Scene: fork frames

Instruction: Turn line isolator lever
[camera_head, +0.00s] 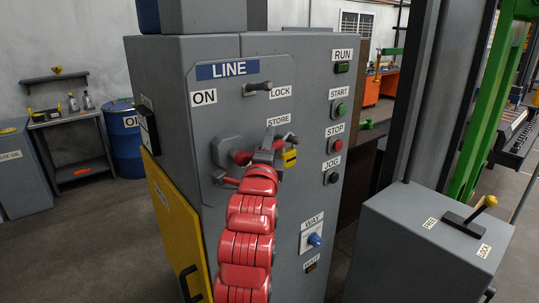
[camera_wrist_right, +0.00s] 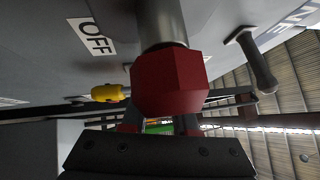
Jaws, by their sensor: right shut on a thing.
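The line isolator is on the front of the grey cabinet, under the blue LINE plate (camera_head: 227,71). In the right wrist view the lever's red block (camera_wrist_right: 170,82) sits on a grey shaft, close in front of my fingers. My right gripper (camera_head: 267,155) is shut on the red lever. The ON label (camera_head: 203,97) is above the hub; an OFF label (camera_wrist_right: 97,37) shows in the wrist view. My left gripper is not in view.
A grey peg (camera_head: 258,88) is by the LOCK label (camera_head: 281,90). A yellow padlock (camera_head: 289,157) hangs below STORE (camera_head: 278,120), close beside my gripper. Buttons line the cabinet's right side. A grey pedestal (camera_head: 430,235) with a yellow-tipped lever (camera_head: 470,218) stands at right.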

